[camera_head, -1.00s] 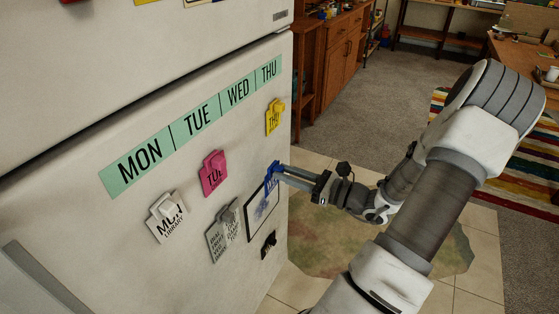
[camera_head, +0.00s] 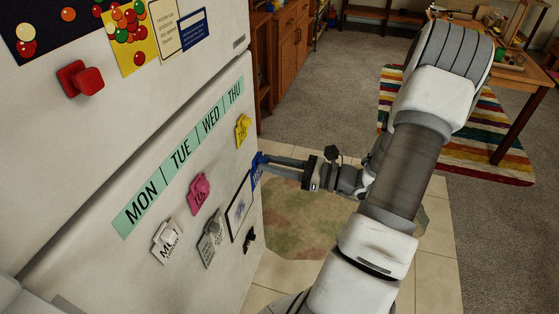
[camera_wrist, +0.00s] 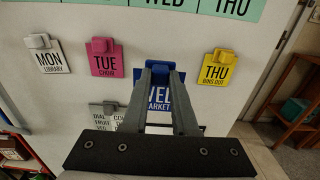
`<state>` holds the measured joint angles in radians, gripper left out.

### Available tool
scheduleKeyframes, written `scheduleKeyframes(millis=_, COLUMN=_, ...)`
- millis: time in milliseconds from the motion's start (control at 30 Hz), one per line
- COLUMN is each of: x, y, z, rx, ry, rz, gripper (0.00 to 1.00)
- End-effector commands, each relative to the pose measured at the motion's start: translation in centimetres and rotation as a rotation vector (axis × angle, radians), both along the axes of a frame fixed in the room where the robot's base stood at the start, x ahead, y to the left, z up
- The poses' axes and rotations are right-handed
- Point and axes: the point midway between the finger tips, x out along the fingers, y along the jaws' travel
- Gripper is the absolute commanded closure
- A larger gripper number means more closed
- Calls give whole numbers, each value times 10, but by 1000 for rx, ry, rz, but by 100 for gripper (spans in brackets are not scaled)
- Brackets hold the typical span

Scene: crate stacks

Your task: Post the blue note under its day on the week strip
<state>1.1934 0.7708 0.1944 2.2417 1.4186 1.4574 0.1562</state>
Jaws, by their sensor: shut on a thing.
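The blue note (camera_head: 256,172) hangs from a blue clip in my gripper (camera_head: 264,163), beside the fridge door's right edge. In the wrist view my gripper (camera_wrist: 160,72) is shut on the clip (camera_wrist: 160,58); the note (camera_wrist: 158,100) reads partly "WED" and "MARKET" behind the fingers. I cannot tell whether it touches the door. The green week strip (camera_head: 168,170) reads MON, TUE, WED, THU; its lower edge also shows in the wrist view (camera_wrist: 195,8). In that view, the note is below the strip, between the pink TUE note (camera_wrist: 105,62) and the yellow THU note (camera_wrist: 216,72).
The white MON note (camera_head: 167,245) hangs at the left. A grey list note (camera_head: 210,243), a framed drawing (camera_head: 238,212) and a black clip (camera_head: 249,238) are lower on the door. The door surface directly under WED is bare. A wooden cabinet (camera_head: 290,60) stands behind the fridge.

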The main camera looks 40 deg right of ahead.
Motion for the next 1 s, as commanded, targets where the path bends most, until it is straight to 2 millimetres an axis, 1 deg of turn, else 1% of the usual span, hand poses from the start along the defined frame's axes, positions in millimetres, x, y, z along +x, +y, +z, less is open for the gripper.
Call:
scheduleKeyframes(millis=33, x=0, y=2, z=4, rx=0, ry=0, rz=6, gripper=100)
scheduleKeyframes(millis=100, x=1, y=4, z=5, rx=0, ry=0, rz=11, gripper=100)
scheduleKeyframes(millis=267, x=5, y=7, z=5, rx=0, ry=0, rz=12, gripper=100)
scheduleKeyframes(millis=367, x=11, y=12, z=4, rx=0, ry=0, rz=14, gripper=100)
scheduleKeyframes(millis=1000, x=61, y=51, z=5, rx=0, ry=0, rz=14, gripper=100)
